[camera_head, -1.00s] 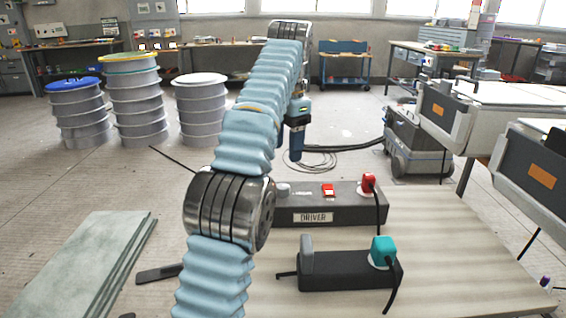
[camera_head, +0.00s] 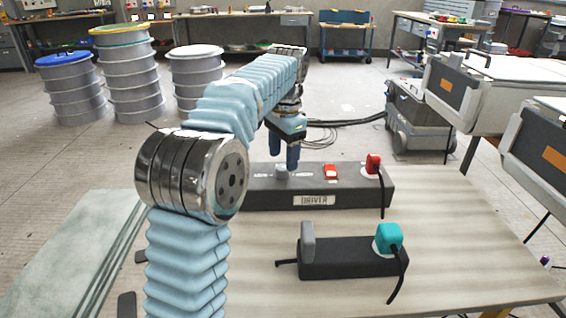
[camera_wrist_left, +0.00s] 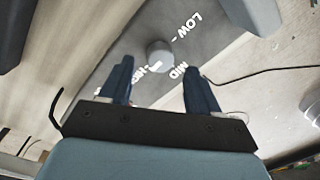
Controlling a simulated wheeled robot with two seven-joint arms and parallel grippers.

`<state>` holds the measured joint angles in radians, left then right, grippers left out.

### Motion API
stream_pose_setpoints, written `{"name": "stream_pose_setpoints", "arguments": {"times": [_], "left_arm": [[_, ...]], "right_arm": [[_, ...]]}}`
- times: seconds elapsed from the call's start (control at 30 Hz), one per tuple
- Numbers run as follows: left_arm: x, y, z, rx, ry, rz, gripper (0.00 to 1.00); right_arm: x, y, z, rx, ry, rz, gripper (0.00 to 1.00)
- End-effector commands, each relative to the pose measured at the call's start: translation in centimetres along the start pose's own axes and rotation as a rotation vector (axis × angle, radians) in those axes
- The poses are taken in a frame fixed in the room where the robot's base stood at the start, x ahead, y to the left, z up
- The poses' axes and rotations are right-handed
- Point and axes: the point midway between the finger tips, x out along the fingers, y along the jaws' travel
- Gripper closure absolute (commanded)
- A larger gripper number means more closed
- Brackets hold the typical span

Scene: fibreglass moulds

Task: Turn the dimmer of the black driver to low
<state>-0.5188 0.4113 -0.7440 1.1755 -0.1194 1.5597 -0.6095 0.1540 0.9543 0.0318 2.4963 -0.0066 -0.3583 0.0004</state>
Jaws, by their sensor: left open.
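The black driver (camera_head: 345,197) is a long dark box with a DRIVER label, lying across the table. Its grey dimmer knob (camera_wrist_left: 159,54) shows in the left wrist view, ringed by white markings, LOW and MID among them. In the head view the knob (camera_head: 282,170) is partly covered by my fingers. My left gripper (camera_head: 286,162) points down at the driver's left end. In the left wrist view its two blue fingers (camera_wrist_left: 152,80) are apart, with the knob beyond and between their tips; I cannot tell whether they touch it. My right gripper is not in view.
The driver also carries a red switch (camera_head: 331,171) and a red plug (camera_head: 373,164) with a black cable. A second black strip (camera_head: 345,264) with a teal plug (camera_head: 389,237) lies nearer on the table. The table (camera_head: 450,235) is clear to the right.

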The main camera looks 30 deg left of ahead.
Motion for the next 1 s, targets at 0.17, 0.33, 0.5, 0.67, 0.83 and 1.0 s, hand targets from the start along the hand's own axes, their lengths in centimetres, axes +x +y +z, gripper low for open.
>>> {"name": "stream_pose_setpoints", "arguments": {"times": [0.17, 0.33, 0.5, 0.67, 0.83, 1.0], "left_arm": [[2.3, 0.0, 0.0, 0.000, -0.001, 0.002, 0.38], [3.0, 0.0, 0.0, 0.000, 0.000, 0.001, 0.38], [3.0, 0.0, 0.0, -0.001, 0.001, 0.001, 0.38], [3.0, 0.0, 0.0, -0.001, 0.001, 0.001, 0.56], [3.0, 0.0, 0.0, -0.001, 0.001, 0.000, 0.82], [3.0, 0.0, 0.0, -0.002, 0.000, 0.000, 0.94]], "right_arm": [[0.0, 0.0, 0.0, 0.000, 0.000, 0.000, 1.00], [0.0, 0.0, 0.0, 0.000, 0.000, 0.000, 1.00], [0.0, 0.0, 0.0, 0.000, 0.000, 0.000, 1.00], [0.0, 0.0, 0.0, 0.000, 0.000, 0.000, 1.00], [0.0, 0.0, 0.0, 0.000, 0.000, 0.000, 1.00], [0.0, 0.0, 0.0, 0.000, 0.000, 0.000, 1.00]]}}
